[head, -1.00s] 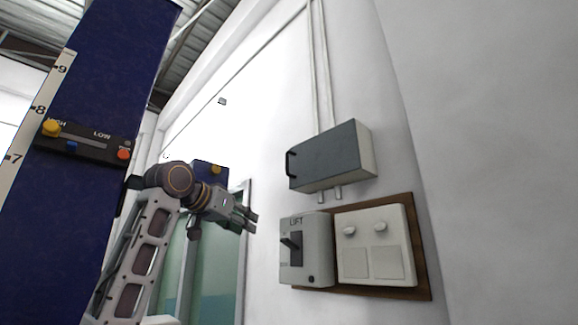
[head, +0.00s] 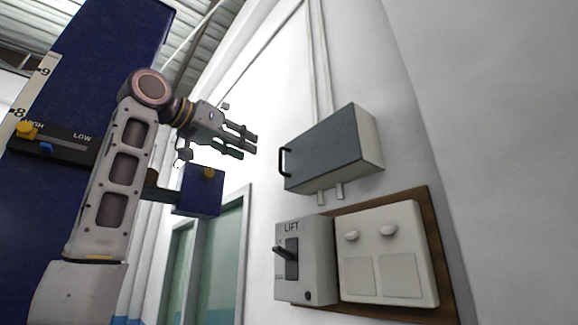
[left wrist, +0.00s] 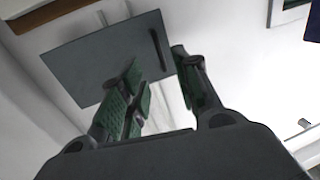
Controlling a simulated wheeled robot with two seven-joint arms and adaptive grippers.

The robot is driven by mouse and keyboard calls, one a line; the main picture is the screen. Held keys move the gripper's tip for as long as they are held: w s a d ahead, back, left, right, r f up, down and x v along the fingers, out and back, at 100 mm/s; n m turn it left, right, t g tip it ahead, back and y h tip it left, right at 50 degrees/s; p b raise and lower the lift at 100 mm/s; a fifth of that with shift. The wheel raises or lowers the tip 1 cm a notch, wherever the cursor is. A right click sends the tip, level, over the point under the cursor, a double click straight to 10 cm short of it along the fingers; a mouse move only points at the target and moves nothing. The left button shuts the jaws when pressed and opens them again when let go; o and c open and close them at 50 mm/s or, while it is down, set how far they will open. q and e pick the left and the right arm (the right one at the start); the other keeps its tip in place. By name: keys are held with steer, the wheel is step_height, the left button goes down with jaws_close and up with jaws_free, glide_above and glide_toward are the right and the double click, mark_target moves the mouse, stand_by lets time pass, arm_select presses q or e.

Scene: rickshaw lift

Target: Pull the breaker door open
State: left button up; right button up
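The breaker box (head: 335,150) is a grey metal box high on the white wall, with its dark grey door closed. A black bar handle (head: 284,162) stands upright at the door's left edge. My left gripper (head: 250,143) is open and empty, left of the handle and apart from it, fingers pointing toward the box. In the left wrist view the door (left wrist: 95,62) lies beyond the open fingers (left wrist: 165,85), and the handle (left wrist: 160,50) shows near the right finger. My right gripper is not in view.
Below the box are a LIFT switch box (head: 305,262) with a black lever and a white switch panel (head: 388,255) on a brown board. A blue column (head: 75,90) with a HIGH-LOW slider stands at left. Free air lies between gripper and handle.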

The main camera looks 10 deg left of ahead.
mark_target(280, 168)
arm_select(q)
steer(key=shift+d+r, duration=0.1)
steer(key=shift+r, duration=0.3)
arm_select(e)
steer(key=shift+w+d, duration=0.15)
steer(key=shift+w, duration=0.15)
arm_select(q)
steer(key=shift+s, duration=0.15)
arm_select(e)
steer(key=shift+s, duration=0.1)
arm_select(q)
steer(key=p+x, duration=0.4)
steer(key=x, duration=1)
steer(key=shift+s+r, duration=0.1)
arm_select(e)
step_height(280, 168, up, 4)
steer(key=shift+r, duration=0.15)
arm_select(q)
steer(key=shift+c, duration=0.4)
jaws_close()
